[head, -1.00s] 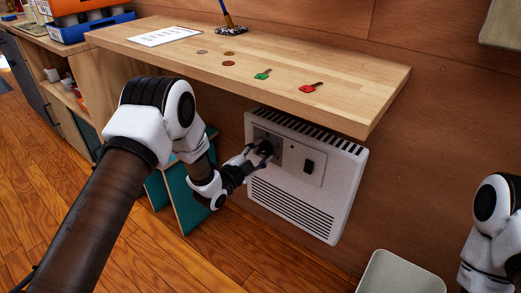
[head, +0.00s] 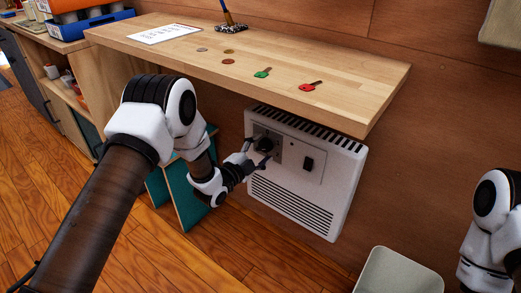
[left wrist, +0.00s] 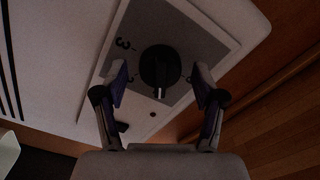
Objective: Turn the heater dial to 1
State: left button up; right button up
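The white heater (head: 305,180) hangs on the wooden wall under the shelf. Its black round dial (head: 266,145) sits on a grey panel at the heater's upper left, and a black switch (head: 307,163) is to its right. My left gripper (head: 257,153) is at the dial. In the left wrist view the dial (left wrist: 160,67) lies beyond and between the open fingertips of my left gripper (left wrist: 160,85), with gaps on both sides. A white pointer mark on the dial points down in that view. A "3" shows beside it; other markings are too dark to read. My right gripper is out of view.
The wooden shelf (head: 330,75) juts out just above the heater and my left arm. It bears a green key (head: 262,72), a red key (head: 311,85), coins and a paper. A pale bin (head: 400,272) stands below right. Teal panels (head: 185,195) stand left of the heater.

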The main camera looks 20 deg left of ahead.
pick_arm(q)
jog(key=shift+s, duration=0.1)
jog(key=v, duration=1.2)
